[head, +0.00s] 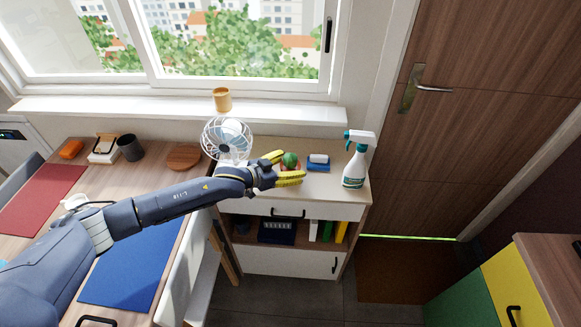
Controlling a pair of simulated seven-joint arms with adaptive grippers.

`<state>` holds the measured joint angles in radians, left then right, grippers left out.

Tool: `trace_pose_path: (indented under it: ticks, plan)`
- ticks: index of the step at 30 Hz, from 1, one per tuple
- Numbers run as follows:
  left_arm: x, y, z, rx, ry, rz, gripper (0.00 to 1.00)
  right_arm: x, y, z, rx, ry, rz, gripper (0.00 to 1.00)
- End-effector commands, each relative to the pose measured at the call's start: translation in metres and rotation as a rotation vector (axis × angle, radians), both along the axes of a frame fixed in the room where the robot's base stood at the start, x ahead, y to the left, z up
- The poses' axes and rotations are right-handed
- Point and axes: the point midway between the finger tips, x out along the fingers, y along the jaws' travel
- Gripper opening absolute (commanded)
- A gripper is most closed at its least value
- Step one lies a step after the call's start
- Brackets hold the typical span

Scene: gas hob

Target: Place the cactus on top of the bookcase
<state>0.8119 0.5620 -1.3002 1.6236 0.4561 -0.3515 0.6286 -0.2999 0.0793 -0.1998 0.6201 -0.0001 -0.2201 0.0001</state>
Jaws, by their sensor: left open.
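A small green cactus (290,159) in a reddish pot is at the top of the low wooden bookcase (325,185). It appears to rest on the top surface. My left gripper (291,166) reaches in from the left over the bookcase. Its yellow fingers are open, one on each side of the cactus in the picture. The lower finger partly hides the pot, and I cannot tell whether the fingers touch it. My right gripper is not in view.
A white fan (228,138) stands left of the cactus. A blue-and-white item (318,162) and a spray bottle (356,165) stand to the right. A desk (60,205) with a cup (130,148) is at left. The bookcase's front right top is clear.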

Motion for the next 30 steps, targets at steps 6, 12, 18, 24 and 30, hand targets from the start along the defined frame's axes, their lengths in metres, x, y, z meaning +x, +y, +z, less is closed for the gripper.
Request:
trace_pose_path:
  ticks: [6,12,18,24,30]
  plan:
    - [-0.020,0.023,0.010,0.002,0.000,0.001,0.79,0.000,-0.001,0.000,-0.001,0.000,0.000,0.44]
    - [-0.034,0.039,0.020,0.001,0.001,0.000,0.79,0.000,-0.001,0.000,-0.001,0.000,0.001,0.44]
    - [-0.042,0.046,0.024,0.002,0.001,0.000,0.79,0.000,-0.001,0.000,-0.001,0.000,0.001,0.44]
    - [-0.043,0.047,0.025,0.001,0.001,0.000,0.79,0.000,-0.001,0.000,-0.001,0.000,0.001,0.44]
    - [-0.042,0.047,0.025,0.001,0.001,0.000,0.91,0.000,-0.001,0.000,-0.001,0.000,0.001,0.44]
